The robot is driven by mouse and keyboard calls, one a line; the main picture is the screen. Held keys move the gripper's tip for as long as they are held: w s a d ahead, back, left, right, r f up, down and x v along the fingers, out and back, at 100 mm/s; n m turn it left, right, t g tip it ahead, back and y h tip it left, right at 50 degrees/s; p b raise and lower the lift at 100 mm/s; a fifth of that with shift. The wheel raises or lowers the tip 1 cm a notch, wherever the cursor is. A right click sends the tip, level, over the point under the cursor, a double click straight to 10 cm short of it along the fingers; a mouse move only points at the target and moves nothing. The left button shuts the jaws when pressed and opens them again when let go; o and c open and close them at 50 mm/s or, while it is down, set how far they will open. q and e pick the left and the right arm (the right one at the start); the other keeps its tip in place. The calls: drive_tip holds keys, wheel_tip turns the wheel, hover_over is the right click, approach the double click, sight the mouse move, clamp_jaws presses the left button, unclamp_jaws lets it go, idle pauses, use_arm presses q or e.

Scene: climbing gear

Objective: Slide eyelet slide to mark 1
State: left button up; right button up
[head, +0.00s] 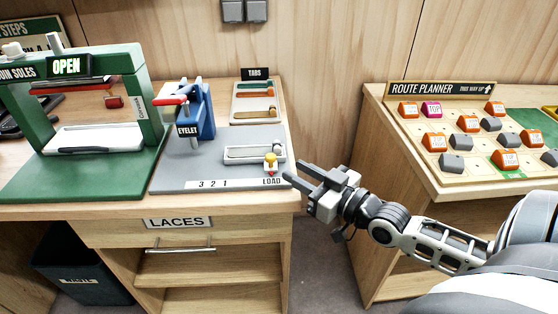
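The eyelet slide, a pale tray (254,153) with a yellow knob (270,160) at its front right, sits at the right of the grey eyelet press base (222,140). The knob is above the word LOAD. A label strip (213,184) along the front edge reads 3 2 1, to the left of LOAD. The blue eyelet press (203,112) with a red-ended lever stands behind and left of the slide. My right gripper (294,171) is just right of and in front of the knob, apart from it. Its two fingers look parted, with nothing between them. My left gripper is out of view.
A green sole machine (140,70) with an OPEN sign stands left. A tabs tray (235,110) lies behind the slide. The route planner board (400,150) is on a separate bench at right, across a gap. A bin (60,262) stands below left.

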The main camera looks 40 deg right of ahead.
sight(275, 159)
drive_tip(key=x, duration=0.6)
